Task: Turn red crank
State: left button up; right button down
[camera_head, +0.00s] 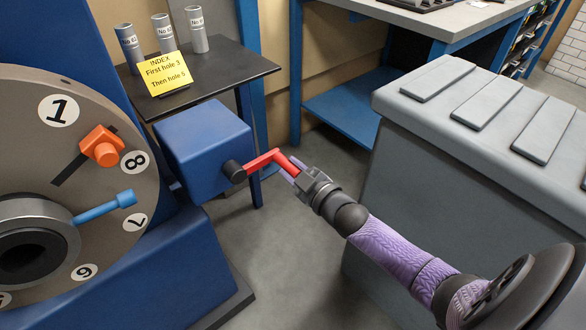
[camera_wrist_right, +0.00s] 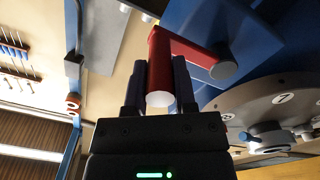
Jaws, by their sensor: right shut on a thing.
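The red crank (camera_head: 264,160) sticks out from a dark hub on the side of a blue box (camera_head: 203,142). In the head view its arm reaches right from the hub to a handle at my right gripper (camera_head: 296,173). The right gripper is shut on the crank's handle. In the right wrist view, the red crank (camera_wrist_right: 160,58) stands between the two dark fingers of the right gripper (camera_wrist_right: 159,88), with its pale round end facing the camera. My left gripper is not in view.
A large numbered dial (camera_head: 100,212) with an orange block (camera_head: 102,146) and a blue pointer (camera_head: 105,207) stands at left. A small dark table (camera_head: 225,72) holds several grey cylinders and a yellow note (camera_head: 165,73).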

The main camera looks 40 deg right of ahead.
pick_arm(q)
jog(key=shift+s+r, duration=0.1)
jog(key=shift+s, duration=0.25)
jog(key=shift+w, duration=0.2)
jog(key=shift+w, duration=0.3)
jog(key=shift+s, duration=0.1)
pick_arm(e)
jog(key=shift+f, duration=0.1)
jog(key=shift+a+f+m+b, duration=0.1)
jog(key=shift+f+m+b, duration=0.3)
jog(key=shift+f+m, duration=0.5)
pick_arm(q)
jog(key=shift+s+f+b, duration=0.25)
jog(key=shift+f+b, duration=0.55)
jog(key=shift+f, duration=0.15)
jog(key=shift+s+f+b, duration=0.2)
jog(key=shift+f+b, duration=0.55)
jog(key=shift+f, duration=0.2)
pick_arm(e)
jog(key=a+f+m, duration=0.8)
jog(key=a+m, duration=0.1)
jog(key=m, duration=0.7)
jog(key=shift+s+a, duration=0.25)
jog(key=shift+s, duration=0.15)
